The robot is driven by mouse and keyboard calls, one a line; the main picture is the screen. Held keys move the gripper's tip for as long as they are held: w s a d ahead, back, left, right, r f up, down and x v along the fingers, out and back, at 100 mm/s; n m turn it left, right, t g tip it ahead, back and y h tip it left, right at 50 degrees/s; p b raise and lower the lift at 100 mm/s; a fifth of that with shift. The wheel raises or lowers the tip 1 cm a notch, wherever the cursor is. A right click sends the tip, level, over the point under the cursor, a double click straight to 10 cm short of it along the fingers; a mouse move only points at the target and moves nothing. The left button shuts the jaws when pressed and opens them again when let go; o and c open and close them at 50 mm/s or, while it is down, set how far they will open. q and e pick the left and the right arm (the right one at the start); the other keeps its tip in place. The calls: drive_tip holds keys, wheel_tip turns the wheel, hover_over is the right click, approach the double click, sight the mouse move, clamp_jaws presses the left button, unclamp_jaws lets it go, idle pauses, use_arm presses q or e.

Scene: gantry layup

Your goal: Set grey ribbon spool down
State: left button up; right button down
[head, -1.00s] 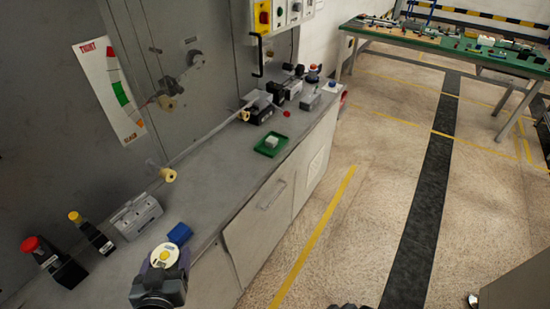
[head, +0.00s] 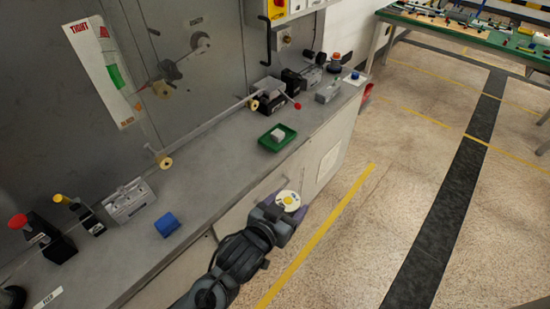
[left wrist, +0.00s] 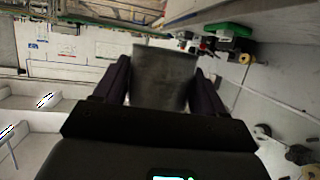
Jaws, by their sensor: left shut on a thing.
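The grey ribbon spool (head: 288,199) shows in the head view as a pale round face with a yellow centre. In the left wrist view its grey side (left wrist: 165,78) stands between the two dark fingers. My left gripper (head: 279,212) is shut on it, at the front edge of the bench, nearer me than the green tray. Any gap between the spool and the surface below cannot be judged. My right gripper is not in view.
The grey bench (head: 215,160) has clear room between the blue block (head: 167,224) and the green tray (head: 265,143) holding a pale block. A grey device (head: 128,200) and small black machines (head: 270,98) stand along it. A green table (head: 465,33) stands at the back right.

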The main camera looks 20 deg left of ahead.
use_arm(q)
drive_tip(key=w+a+r+n+y+p, duration=0.1)
drive_tip(key=w+a+r+y+p, duration=0.1)
drive_tip(key=w+a, duration=0.15)
drive_tip(key=n+y+p, duration=0.7)
drive_tip(key=y+p, duration=0.1)
drive_tip(key=p, duration=0.6)
hover_over(206, 196)
drive_tip(key=shift+g, duration=0.4)
wheel_tip(206, 196, down, 7)
drive_tip(key=shift+f, duration=0.15)
drive_tip(key=shift+f+b, duration=0.35)
drive_tip(key=shift+f, duration=1.65)
drive_tip(key=shift+f, duration=0.15)
drive_tip(key=o, duration=1.4)
